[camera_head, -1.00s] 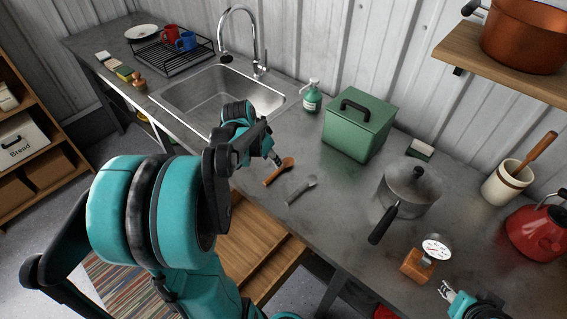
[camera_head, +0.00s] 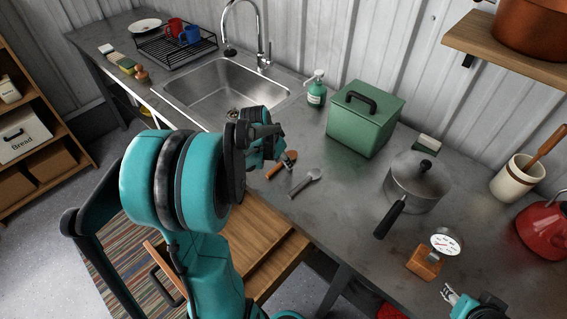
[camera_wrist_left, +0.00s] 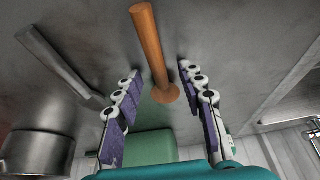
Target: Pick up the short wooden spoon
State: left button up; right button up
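The short wooden spoon (camera_head: 275,172) lies on the grey counter just in front of the sink, partly hidden by my left gripper (camera_head: 287,158). In the left wrist view the wooden spoon (camera_wrist_left: 149,45) runs down from the top edge, its rounded end between the fingers. My left gripper (camera_wrist_left: 160,112) is open there, one finger on each side of the spoon, with visible gaps. I cannot tell its exact height above the counter. My right gripper (camera_head: 450,293) is at the lower right edge, mostly cut off, its opening unclear.
A grey metal spoon (camera_head: 304,183) lies close to the right of the wooden one. A green box (camera_head: 362,125), a soap bottle (camera_head: 316,92) and a lidded pot (camera_head: 414,185) stand beyond. A scale-like dial (camera_head: 445,244) stands near the front. An open wooden drawer (camera_head: 262,252) sticks out below.

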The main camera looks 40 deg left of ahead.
pick_arm(q)
jog(key=shift+f, duration=0.1)
grip_shut()
